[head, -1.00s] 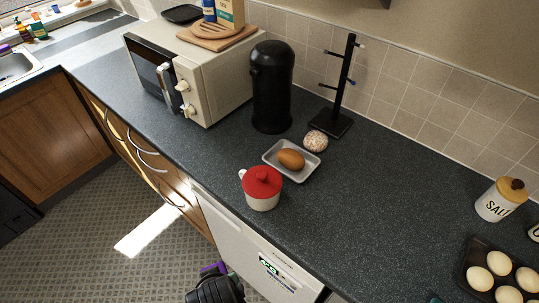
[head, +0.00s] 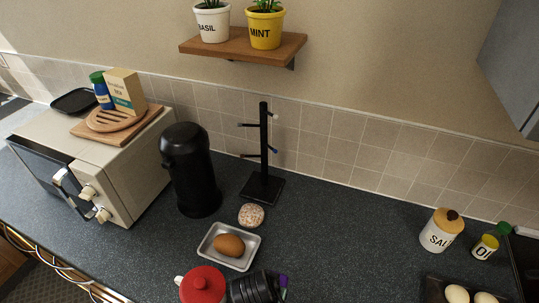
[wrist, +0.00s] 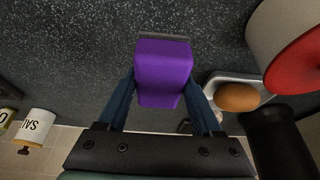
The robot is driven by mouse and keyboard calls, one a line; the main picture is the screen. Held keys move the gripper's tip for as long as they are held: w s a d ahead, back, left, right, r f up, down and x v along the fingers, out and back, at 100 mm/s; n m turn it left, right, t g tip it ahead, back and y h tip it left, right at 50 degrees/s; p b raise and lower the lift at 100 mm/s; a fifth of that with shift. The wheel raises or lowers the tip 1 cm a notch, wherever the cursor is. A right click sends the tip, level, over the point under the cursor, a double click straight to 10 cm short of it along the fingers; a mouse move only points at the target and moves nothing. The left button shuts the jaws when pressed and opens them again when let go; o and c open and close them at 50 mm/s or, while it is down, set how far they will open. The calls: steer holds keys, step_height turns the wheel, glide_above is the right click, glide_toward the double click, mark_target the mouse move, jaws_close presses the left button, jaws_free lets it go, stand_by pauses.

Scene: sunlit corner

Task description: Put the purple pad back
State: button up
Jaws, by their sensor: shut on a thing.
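The purple pad (wrist: 164,72) is a small block held between the two fingers of my gripper (wrist: 166,100) in the wrist view. My gripper is shut on it above the dark worktop. In the head view my gripper (head: 281,292) is at the bottom edge, just right of the red-lidded pot, and only a bit of the purple pad (head: 283,281) shows. The rest of the pad and the fingers are hidden or out of frame there.
The red-lidded pot (head: 203,286), a tray (head: 212,252) with a brown egg-shaped item (head: 229,245), a speckled ball (head: 251,215) and a mug tree (head: 263,160) stand nearby. A salt jar (head: 441,232) is at right. Worktop (head: 345,235) between is clear.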

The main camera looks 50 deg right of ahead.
steer(key=shift+w+f, duration=0.1)
steer(key=shift+f, duration=2.25)
steer(key=shift+f, duration=0.15)
steer(key=o, duration=1.2)
steer(key=shift+r+p, duration=0.3)
steer(key=v, duration=1.1)
steer(key=shift+a+r+b, duration=0.3)
steer(key=shift+b, duration=0.1)
